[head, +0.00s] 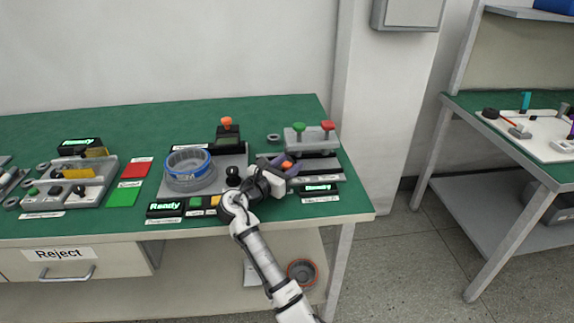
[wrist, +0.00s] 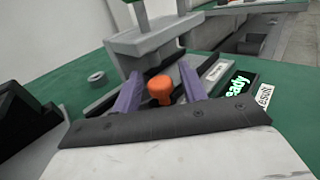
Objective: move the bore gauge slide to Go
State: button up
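The bore gauge slide's orange knob (wrist: 160,88) stands upright near the middle of the wrist view, on a dark rail below a grey block. In the head view the orange knob (head: 287,164) shows at the tip of my arm. My gripper (wrist: 158,84) has its two purple fingers apart, one on each side of the knob, with small gaps visible. In the head view my gripper (head: 285,166) covers much of the slide. I cannot read any Go mark on the slide.
Behind the slide, a grey fixture (head: 312,139) carries a green and a red knob. A lit display (head: 318,188) stands at its right front. A blue-ringed round part (head: 188,168) and a black-knobbed control are at left. A loose ring (wrist: 96,77) lies on the green bench.

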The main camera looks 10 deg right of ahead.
grip_shut()
jog(key=d+p, duration=0.1)
jog(key=d, duration=0.3)
jog(key=shift+o, duration=0.4)
grip_release()
jog(key=shift+a, duration=0.1)
